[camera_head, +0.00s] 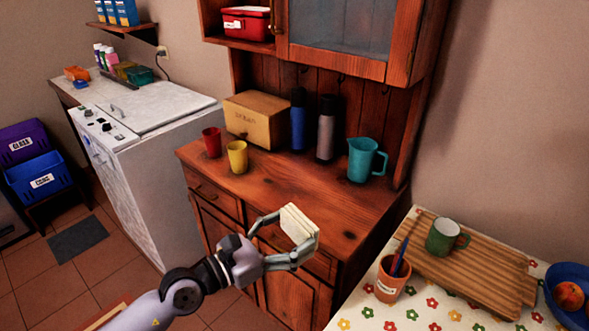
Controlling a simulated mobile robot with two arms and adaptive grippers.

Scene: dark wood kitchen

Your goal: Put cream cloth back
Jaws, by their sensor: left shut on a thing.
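My left gripper (291,240) is shut on a folded cream cloth (299,222). It holds the cloth in front of the wooden cabinet (290,180), near the front edge of its top. The cloth looks like a small stack of folded layers, tilted between the fingers. I cannot tell whether it touches the cabinet. My right gripper is not in view.
On the cabinet stand a red cup (212,142), a yellow cup (237,157), a bread box (257,118), two bottles and a teal jug (365,160). The front right of its top is clear. A flowered table (350,315) is at right, a white appliance (150,110) at left.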

